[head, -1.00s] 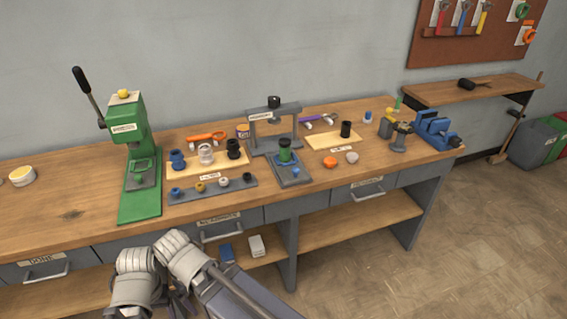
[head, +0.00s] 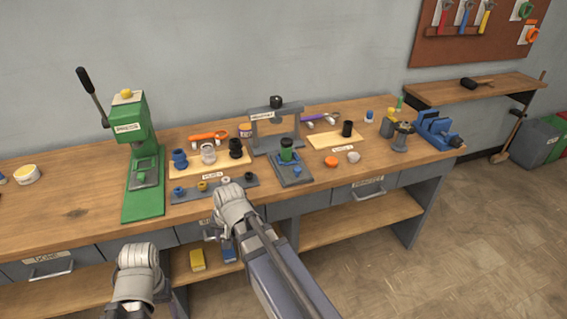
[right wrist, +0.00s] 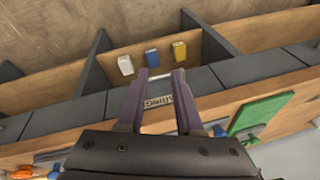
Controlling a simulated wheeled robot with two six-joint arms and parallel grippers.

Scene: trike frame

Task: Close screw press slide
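The screw press (head: 276,128) is a grey frame with a black top knob, standing at the middle back of the workbench in the head view. Its slide (head: 291,174) sticks out of the frame toward the front edge. The slide carries a green cylinder (head: 286,153) and a small blue part. My right gripper (right wrist: 160,76) is open and empty in the right wrist view, in front of the bench's drawer fronts. In the head view it is left of the slide and apart from it; its fingers are mostly hidden. My left gripper (head: 138,262) is low at the left, its fingers hidden.
A green lever press (head: 143,195) stands on the left. A grey strip (head: 240,189) with small parts and a wooden board with cups lie between the presses. A blue vise (head: 435,130) is at the right end. Small boxes lie on the lower shelf.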

